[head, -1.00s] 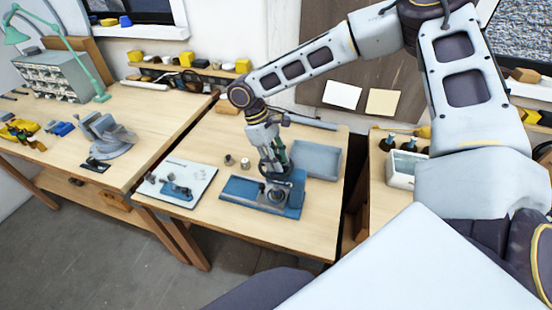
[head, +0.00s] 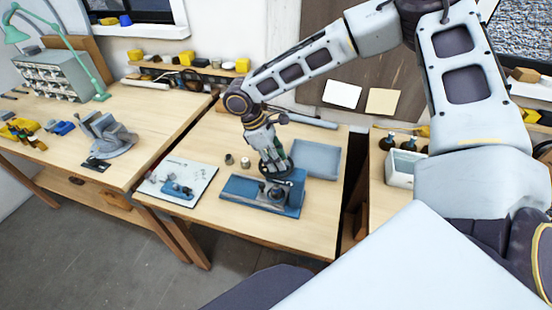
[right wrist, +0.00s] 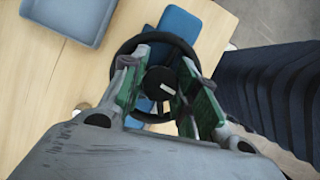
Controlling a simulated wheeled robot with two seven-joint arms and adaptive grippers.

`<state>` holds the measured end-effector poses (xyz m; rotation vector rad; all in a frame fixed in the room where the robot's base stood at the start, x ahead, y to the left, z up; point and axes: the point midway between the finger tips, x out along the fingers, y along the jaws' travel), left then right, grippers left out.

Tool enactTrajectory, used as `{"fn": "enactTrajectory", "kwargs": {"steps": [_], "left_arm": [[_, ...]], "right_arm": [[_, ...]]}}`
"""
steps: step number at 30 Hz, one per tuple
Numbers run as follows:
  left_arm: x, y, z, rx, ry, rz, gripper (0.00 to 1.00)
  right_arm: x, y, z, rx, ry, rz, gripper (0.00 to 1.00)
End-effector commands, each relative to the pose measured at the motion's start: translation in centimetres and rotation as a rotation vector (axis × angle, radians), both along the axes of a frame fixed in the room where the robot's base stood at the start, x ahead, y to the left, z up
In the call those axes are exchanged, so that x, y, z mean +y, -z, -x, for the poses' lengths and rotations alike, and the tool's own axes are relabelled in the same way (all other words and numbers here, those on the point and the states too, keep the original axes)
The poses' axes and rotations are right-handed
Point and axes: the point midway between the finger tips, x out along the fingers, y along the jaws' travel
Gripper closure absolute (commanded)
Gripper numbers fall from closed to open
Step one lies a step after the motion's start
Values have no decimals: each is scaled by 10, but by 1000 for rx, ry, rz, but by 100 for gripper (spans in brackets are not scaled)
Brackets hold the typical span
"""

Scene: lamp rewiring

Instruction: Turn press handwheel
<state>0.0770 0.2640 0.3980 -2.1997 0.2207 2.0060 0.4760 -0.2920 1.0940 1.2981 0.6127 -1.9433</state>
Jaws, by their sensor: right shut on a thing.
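The blue press (head: 240,188) stands on the middle workbench, with its flat base toward the front. Its dark handwheel (right wrist: 118,62) shows as a black ring with a hub in the right wrist view, above blue press parts. My right gripper (head: 276,168) reaches down onto the top of the press. In the right wrist view its two green-padded fingers (right wrist: 161,84) lie on both sides of the hub, across the ring, and it is shut on the handwheel. The exact contact points are hard to make out. My left gripper is not in view.
A blue-grey tray (head: 317,158) lies just right of the press. A white board (head: 203,170) with small blue parts lies to its left, and small cylinders (head: 245,162) stand behind. A vise (head: 106,135) is on the left bench. The bench front is clear.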

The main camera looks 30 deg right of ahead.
Motion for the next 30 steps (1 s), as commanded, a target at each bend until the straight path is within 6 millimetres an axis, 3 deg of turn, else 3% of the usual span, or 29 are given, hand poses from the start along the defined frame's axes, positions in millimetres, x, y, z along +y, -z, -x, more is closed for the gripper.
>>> {"fn": "enactTrajectory", "kwargs": {"steps": [3,17,23,30], "left_arm": [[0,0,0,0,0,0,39],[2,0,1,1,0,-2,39],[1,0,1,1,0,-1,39],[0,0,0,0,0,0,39]], "right_arm": [[0,-1,-1,-3,0,0,61],[1,-4,-2,-2,1,0,61],[6,-19,-6,-2,0,1,61],[16,-49,-14,-3,1,0,61]]}}
